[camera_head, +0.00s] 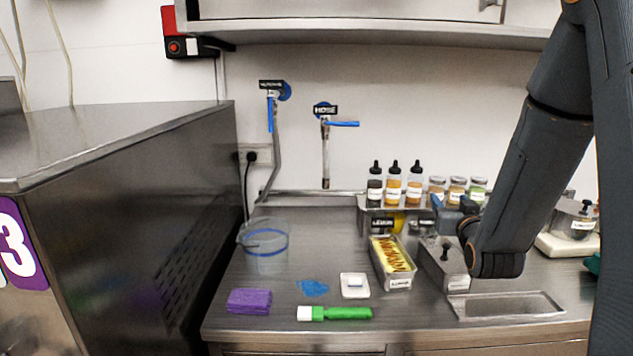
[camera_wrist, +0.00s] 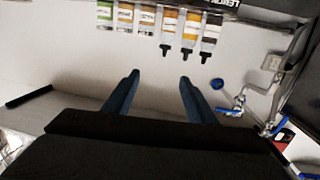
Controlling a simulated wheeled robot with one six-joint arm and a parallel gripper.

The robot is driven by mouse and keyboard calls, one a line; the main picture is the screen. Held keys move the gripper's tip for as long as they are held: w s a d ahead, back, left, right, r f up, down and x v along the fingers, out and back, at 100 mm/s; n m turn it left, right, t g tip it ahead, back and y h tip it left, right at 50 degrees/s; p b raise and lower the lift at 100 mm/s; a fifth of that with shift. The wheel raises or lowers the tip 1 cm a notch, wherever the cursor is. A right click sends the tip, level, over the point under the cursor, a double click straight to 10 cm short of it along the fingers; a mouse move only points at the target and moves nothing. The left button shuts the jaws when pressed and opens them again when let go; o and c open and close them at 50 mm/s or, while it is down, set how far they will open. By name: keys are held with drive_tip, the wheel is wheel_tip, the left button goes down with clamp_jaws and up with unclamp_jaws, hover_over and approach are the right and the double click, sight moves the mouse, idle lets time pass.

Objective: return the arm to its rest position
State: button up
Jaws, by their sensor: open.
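My arm hangs in from the upper right in the head view, bent, with its wrist low over the right part of the steel counter. My gripper (camera_head: 455,212) points away toward the back wall, in front of the bottle shelf. In the wrist view, which looks upside down, the two blue fingers of my gripper (camera_wrist: 158,75) stand well apart with nothing between them. The fingers are partly hidden by the wrist in the head view.
Sauce bottles (camera_head: 394,186) and jars (camera_head: 457,190) stand on a small shelf behind my gripper. Below are a yellow-filled pan (camera_head: 393,262) and a lidded steel container (camera_head: 445,265). An overhead shelf (camera_head: 380,36) spans above.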

drive_tip(key=s+a+f+g+y+b, duration=0.1)
drive_tip(key=s+a+f+g+b, duration=0.25)
drive_tip(key=f, duration=0.45)
drive_tip(key=s+a+f+g+b, duration=0.2)
drive_tip(key=s+a+f+g, duration=0.25)
drive_tip(key=f, duration=0.35)
drive_tip(key=s+a+f+g+b, duration=0.2)
drive_tip(key=s+a+f+g, duration=0.1)
drive_tip(key=s, duration=0.6)
drive_tip(key=s+a+f+n+g+y+b, duration=0.1)
drive_tip(key=s+f+g, duration=0.4)
drive_tip(key=s, duration=0.5)
drive_tip(key=shift+s+a+n+g+b, duration=0.3)
drive_tip(key=shift+a+b, duration=0.2)
drive_tip(key=shift+a, duration=0.55)
